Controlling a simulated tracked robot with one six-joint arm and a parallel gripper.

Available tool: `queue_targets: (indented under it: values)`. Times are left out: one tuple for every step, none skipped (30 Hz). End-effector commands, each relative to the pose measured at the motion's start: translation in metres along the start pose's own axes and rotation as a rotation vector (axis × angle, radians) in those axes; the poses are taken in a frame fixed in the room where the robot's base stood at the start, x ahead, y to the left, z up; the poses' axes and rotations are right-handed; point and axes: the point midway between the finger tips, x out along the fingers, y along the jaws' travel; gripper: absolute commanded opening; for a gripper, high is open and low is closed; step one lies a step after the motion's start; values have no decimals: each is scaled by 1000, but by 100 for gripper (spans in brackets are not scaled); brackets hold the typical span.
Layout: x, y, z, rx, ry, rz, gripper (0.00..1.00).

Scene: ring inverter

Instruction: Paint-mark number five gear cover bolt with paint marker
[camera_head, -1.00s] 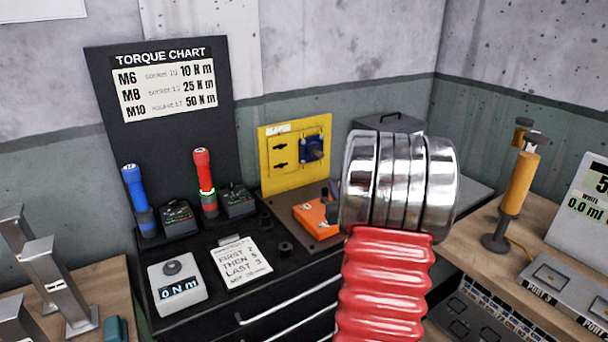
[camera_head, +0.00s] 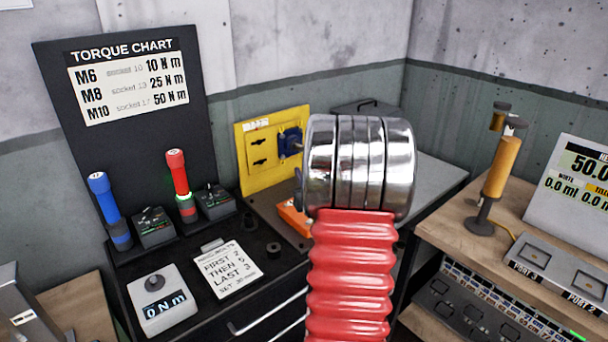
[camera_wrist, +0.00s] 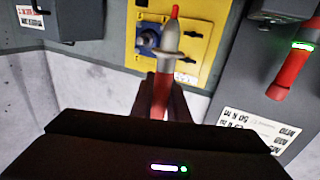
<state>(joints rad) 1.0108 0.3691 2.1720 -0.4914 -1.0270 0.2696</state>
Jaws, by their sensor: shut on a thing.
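In the wrist view my gripper (camera_wrist: 160,92) is shut on a slim paint marker (camera_wrist: 168,38). The marker has a red tip, a pale grey tapered neck with a collar, and a red body between the dark fingers. Its tip points up in the picture, across the yellow panel behind it. In the head view my red and chrome arm fills the middle, and the gripper and marker are hidden behind it. I cannot make out a gear cover or its bolts in either view.
A black bench holds a blue tool (camera_head: 109,209), a red tool (camera_head: 180,184), a 0 N m tester (camera_head: 163,300) and a card (camera_head: 226,270) reading FIRST 2 THEN 5 LAST 3. A yellow panel (camera_head: 255,160) stands behind. A wooden bench (camera_head: 455,235) at right carries an orange pump (camera_head: 501,168).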

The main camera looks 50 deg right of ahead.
Motion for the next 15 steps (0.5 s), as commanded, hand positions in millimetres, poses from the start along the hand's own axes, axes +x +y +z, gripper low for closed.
queue_targets:
  values:
    - [-1,0,0,0,0,0,2]
    - [-2,0,0,0,0,0,2]
    - [-2,0,2,1,-1,-1,2]
    - [-2,0,4,1,-1,-1,2]
    - [-2,0,5,1,-1,-1,2]
    - [-2,0,8,2,-1,0,2]
    - [-2,0,10,2,-1,0,2]
    - [-2,0,11,2,-1,0,2]
    - [-2,0,14,2,-2,0,2]
    - [-2,0,16,2,-2,0,2]
    - [-2,0,19,1,-2,0,2]
    - [-2,0,22,1,-2,0,2]
    - [-2,0,24,1,-1,1,2]
    - [-2,1,26,1,-1,1,2]
    - [-2,1,28,1,-2,1,2]
